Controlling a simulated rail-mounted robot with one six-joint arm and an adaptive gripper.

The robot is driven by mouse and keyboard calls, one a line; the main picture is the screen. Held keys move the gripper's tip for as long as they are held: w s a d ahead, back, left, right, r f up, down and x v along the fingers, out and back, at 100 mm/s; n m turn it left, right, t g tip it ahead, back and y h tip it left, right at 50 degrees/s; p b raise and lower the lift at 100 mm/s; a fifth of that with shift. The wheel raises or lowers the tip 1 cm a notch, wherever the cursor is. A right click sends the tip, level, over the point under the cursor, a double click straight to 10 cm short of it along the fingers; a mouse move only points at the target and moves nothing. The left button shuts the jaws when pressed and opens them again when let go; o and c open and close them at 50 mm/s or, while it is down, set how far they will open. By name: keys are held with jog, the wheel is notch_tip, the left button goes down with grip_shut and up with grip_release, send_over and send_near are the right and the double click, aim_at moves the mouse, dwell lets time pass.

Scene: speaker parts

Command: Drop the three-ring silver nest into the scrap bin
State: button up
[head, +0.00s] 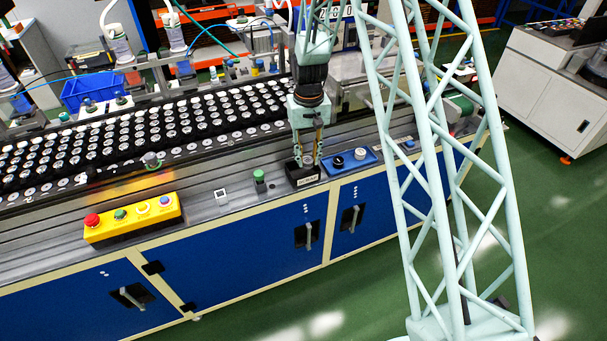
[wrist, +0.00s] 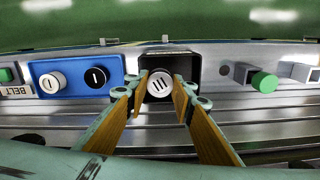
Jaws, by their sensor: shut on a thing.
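The silver nest (wrist: 161,84) is a round disc with three dark bars on its face in the wrist view. My gripper (wrist: 160,90) is shut on it, with a tan-padded finger on each side. In the head view my gripper (head: 308,159) points down just above the black scrap bin (head: 302,178), which has a light label on its front. In the wrist view the bin (wrist: 191,62) shows around and behind the nest. I cannot tell how far the nest is above the bin's rim.
A green button (head: 259,175) and a yellow button box (head: 132,221) are to the left. A large black tray of several silver parts (head: 150,125) lies behind.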

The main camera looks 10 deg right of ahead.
jog(key=shift+f, duration=0.35)
jog(key=o, duration=1)
jog(key=shift+r, duration=0.15)
notch_tip(320, 180, up, 12)
dwell(0.5)
dwell(0.9)
